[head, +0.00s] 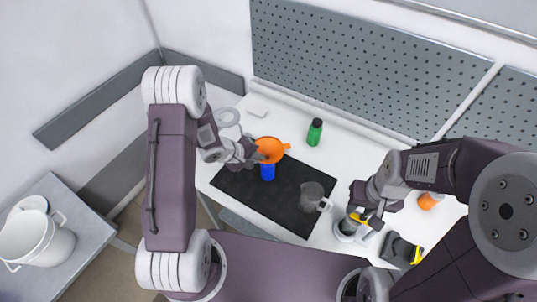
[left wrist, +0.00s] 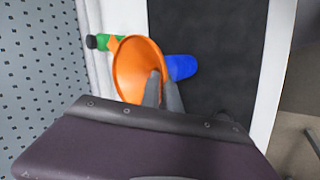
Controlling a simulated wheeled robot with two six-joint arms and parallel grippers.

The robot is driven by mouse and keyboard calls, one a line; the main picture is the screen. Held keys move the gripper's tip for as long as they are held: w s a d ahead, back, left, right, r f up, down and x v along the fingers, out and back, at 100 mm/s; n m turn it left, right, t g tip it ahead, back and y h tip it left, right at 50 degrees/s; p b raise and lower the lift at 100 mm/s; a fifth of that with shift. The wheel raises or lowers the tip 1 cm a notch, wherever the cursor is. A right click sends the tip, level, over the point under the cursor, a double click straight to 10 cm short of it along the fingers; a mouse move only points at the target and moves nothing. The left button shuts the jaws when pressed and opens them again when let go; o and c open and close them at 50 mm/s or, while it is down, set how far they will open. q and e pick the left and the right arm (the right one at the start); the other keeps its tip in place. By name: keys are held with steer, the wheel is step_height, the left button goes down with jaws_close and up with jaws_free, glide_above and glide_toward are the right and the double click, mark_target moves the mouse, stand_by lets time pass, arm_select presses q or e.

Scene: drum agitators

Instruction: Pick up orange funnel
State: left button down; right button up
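The orange funnel (head: 270,150) is by the far edge of the black mat (head: 240,185). In the left wrist view the funnel (left wrist: 130,62) turns its wide mouth toward the camera. My left gripper (head: 252,153) is at the funnel's left side. In the left wrist view its fingers (left wrist: 163,80) are close together at the rim, one inside the mouth and one outside, with the funnel wall between them.
A blue container (head: 267,172) stands close to the funnel. A green bottle (head: 315,132) stands behind it. A clear mug (head: 312,196) is on the mat. A grey-white device (head: 349,230) is near my right gripper. A perforated panel (head: 340,70) backs the table.

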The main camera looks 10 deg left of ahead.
arm_select(q)
steer(key=shift+r, duration=0.25)
step_height(320, 180, up, 10)
steer(key=p, duration=0.3)
steer(key=shift+f, duration=0.2)
steer(key=shift+w, duration=0.1)
